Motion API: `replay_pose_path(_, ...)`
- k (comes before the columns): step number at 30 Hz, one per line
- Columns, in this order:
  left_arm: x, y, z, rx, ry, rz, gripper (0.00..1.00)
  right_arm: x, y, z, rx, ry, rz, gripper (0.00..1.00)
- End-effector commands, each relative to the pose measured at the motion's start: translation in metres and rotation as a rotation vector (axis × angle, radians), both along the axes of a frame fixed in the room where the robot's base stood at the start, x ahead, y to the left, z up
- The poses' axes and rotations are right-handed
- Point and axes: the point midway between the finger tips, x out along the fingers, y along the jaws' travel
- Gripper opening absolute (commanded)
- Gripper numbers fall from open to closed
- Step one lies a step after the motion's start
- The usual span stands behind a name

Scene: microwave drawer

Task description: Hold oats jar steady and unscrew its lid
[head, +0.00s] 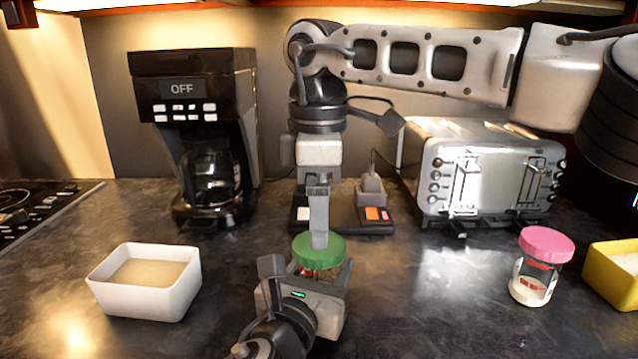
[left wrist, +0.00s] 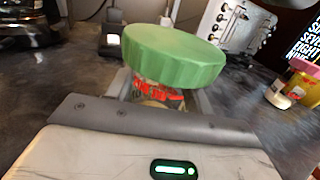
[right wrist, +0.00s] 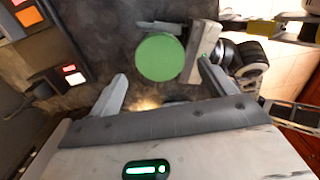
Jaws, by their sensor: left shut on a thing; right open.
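The oats jar, a clear jar with a red label (left wrist: 158,92), stands upright with its green lid (head: 319,250) on. My left gripper (head: 318,283) is shut around the jar body below the lid, and its fingers hide much of the jar. My right gripper (head: 319,238) points down from above, and one finger overlaps the lid in the head view. In the right wrist view its two fingers (right wrist: 163,85) are spread, with the round lid (right wrist: 160,57) beyond their tips rather than gripped. I cannot tell whether a finger touches the lid.
A white bin (head: 146,300) stands left. A pink-lidded jar (head: 534,285) and a yellow container (head: 612,278) stand right. A coffee maker (head: 190,130), a dark stand (head: 372,215) and a toaster (head: 485,175) line the back. The counter between white bin and left gripper is clear.

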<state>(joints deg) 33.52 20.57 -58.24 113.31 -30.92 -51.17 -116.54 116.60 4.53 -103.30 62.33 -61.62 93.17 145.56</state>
Motion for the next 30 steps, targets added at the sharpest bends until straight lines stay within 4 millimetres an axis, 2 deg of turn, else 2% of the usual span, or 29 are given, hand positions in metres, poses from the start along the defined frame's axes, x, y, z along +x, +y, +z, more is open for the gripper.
replay_pose_path(3, 0.0, 0.0, -0.001, 0.0, 0.001, 0.0, 0.0, -0.001, -0.001, -0.02, -0.001, 0.003, 0.0, 0.83)
replay_pose_path(9, 0.0, 0.0, -0.001, 0.001, 0.002, 0.0, 0.0, 0.0, -0.001, -0.04, -0.001, 0.001, 0.0, 0.83)
replay_pose_path(19, 0.0, 0.0, -0.001, 0.001, 0.002, 0.0, 0.0, 0.0, 0.0, -0.044, 0.0, 0.0, 0.0, 0.83)
replay_pose_path(20, 0.0, 0.0, -0.001, 0.001, 0.002, 0.0, 0.0, 0.0, 0.0, -0.044, 0.0, 0.0, 0.0, 0.8)
replay_pose_path(24, 0.0, 0.0, -0.001, 0.001, 0.002, 0.0, 0.0, 0.0, 0.0, -0.044, 0.0, 0.0, 0.001, 0.41)
replay_pose_path(25, 0.0, 0.0, -0.001, 0.001, 0.002, 0.0, 0.0, 0.0, 0.0, -0.044, 0.0, 0.0, 0.001, 0.38)
replay_pose_path(30, 0.0, 0.0, -0.001, 0.001, 0.002, 0.0, 0.0, 0.0, 0.0, -0.044, 0.0, 0.0, 0.006, 0.38)
